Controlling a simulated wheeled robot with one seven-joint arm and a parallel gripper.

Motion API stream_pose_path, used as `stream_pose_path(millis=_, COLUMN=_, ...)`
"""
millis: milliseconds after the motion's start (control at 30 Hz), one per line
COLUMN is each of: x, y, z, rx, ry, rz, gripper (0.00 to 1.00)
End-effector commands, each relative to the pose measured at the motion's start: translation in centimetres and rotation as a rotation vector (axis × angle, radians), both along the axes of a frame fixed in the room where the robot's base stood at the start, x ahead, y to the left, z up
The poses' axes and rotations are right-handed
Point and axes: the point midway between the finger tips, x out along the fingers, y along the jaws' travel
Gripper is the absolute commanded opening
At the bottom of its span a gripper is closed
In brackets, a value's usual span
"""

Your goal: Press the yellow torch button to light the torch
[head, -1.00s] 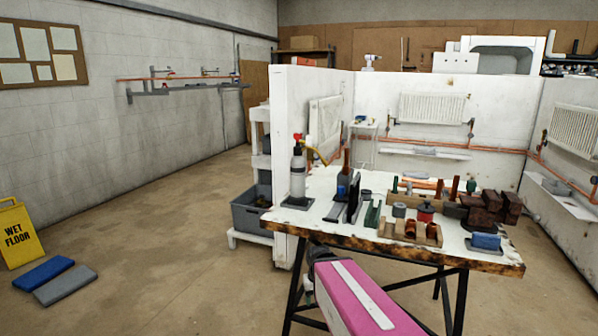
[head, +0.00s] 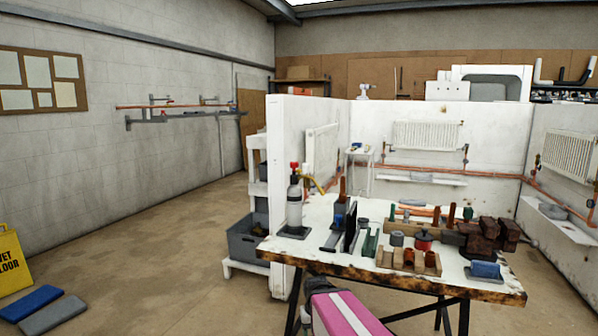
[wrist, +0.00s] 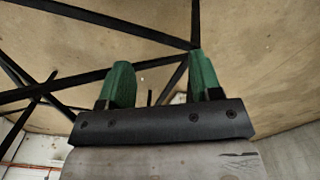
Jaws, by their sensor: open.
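The torch (head: 294,200) stands upright at the left end of the workbench in the head view, a grey bottle with a red top and a yellow part leaning out to its right. I cannot make out a separate yellow button at this size. My gripper (wrist: 156,82) shows in the wrist view with its two green fingers apart and nothing between them. It faces the underside of the bench and its black legs. In the head view my pink and white arm is low in front of the bench, and the gripper's tips are hidden.
The workbench (head: 335,258) has a burnt front edge and carries wooden blocks, a red pot (head: 423,240) and a blue block (head: 485,270). A grey crate (head: 245,246) stands on a white shelf to the left.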

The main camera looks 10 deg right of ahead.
Motion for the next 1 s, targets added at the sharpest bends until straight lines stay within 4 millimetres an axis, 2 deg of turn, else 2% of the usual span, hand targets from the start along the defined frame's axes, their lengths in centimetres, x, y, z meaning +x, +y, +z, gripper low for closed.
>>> stream_pose_path(millis=33, x=0.0, y=0.0, z=0.0, rx=0.0, ry=0.0, rz=0.0, gripper=0.52)
stream_pose_path(millis=200, x=0.0, y=0.0, z=0.0, rx=0.0, ry=0.0, rz=0.0, gripper=0.0)
stream_pose_path(millis=1000, x=0.0, y=0.0, z=0.0, rx=0.0, ry=0.0, rz=0.0, gripper=0.0)
